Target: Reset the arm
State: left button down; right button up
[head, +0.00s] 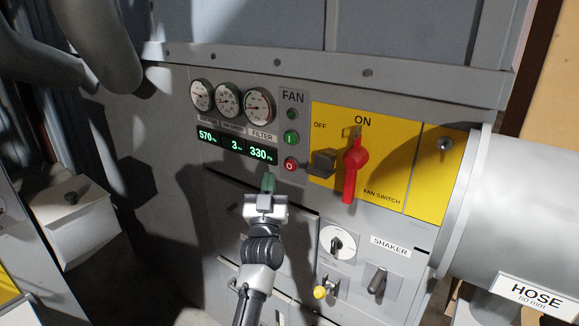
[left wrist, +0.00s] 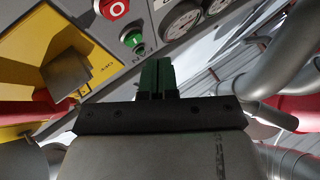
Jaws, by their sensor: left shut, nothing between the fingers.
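My left gripper (head: 268,183) is in front of the grey control panel (head: 215,178), below the display. Its green fingers are together with nothing between them; they also show in the left wrist view (left wrist: 157,78). The red stop button (head: 291,164) and green start button (head: 291,138) are just above and right of the fingertips. In the head view the gripper appears apart from both, though its exact distance to the panel is hard to tell. The red fan switch handle (head: 354,170) stands upright towards ON on the yellow plate (head: 425,160). My right gripper is not in view.
The display (head: 237,146) reads 570, 3 and 330 under three gauges (head: 228,100). Shaker controls, including a black knob (head: 377,280) and a yellow knob (head: 320,292), are at lower right. A large hose pipe (head: 520,210) juts out at right. A grey box (head: 75,225) stands left.

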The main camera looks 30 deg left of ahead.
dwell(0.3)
pick_arm(q)
jog(key=w+d+f+m+g+h, duration=0.1)
jog(key=d+f+m+g+h, duration=0.2)
jog(key=f, duration=0.7)
jog(key=w+d+f+m+h, duration=0.15)
jog(key=f+h, duration=0.25)
jog(key=f, duration=0.6)
jog(key=s+d+f+m+g+h, duration=0.1)
jog(key=s+d+f+g, duration=0.15)
jog(key=f, duration=0.55)
jog(key=s+d+f+g+h, duration=0.1)
jog(key=s+d+f+g, duration=0.1)
jog(key=s+f, duration=0.35)
jog(key=s+d+f+m+g+h, duration=0.1)
jog(key=s+d+f+g, duration=0.1)
jog(key=f, duration=0.7)
jog(key=s+d+f+g+h, duration=0.15)
jog(key=s+f+g, duration=0.25)
jog(key=s+f, duration=0.9)
jog(key=s+d+f+g, duration=0.2)
jog(key=s+f+g, duration=0.5)
jog(key=s, duration=1)
jog(key=s+f+m, duration=0.1)
jog(key=s+f, duration=0.4)
jog(key=s, duration=0.8)
jog(key=shift+s+a+g, duration=0.35)
jog(key=shift+a+g, duration=0.1)
